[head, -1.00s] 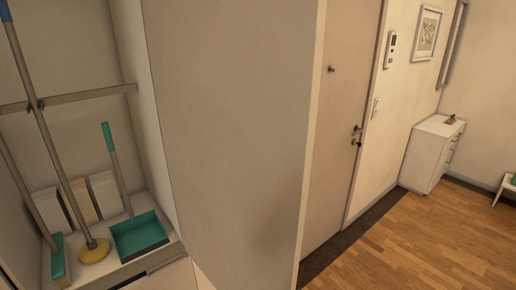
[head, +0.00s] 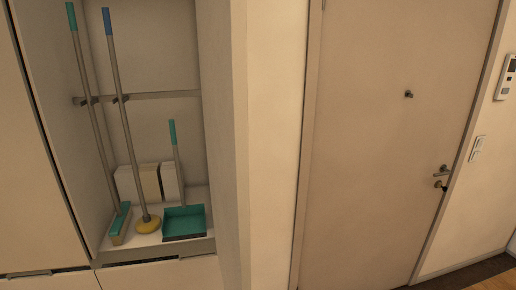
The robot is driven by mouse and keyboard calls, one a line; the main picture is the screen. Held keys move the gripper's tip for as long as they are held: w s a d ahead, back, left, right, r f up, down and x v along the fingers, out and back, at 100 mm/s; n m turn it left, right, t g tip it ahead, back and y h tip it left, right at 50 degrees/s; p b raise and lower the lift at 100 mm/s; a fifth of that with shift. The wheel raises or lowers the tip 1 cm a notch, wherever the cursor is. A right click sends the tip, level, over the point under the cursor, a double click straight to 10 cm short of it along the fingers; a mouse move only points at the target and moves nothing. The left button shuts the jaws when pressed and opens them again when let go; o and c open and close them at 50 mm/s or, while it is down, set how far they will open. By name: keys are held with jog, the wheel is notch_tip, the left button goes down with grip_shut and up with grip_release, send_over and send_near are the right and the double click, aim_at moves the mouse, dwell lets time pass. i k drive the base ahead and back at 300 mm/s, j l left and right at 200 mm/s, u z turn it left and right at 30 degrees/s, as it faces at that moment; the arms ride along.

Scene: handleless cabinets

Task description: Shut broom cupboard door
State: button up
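The broom cupboard (head: 160,60) stands open at the left of the head view, and its inside is in plain sight. A tall pale panel (head: 222,150) at the right of the opening, seen at a steep angle, appears to be its door, swung open. Inside are a green-handled broom (head: 95,120), a blue-handled mop or plunger with a yellow foot (head: 128,130), and a teal dustpan (head: 184,221). They lean against a rail (head: 150,95) or stand on the cupboard floor. My gripper is not in view.
A closed cabinet front (head: 25,170) is left of the cupboard, with another front (head: 165,274) below it. A closed room door (head: 385,130) with a handle fills the right. A wall panel (head: 510,80) and switches (head: 477,148) are beside it. A little wood floor (head: 495,284) shows at lower right.

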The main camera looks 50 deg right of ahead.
aim_at(221, 25)
jog(key=l+z, duration=0.2)
jog(key=l, duration=1.05)
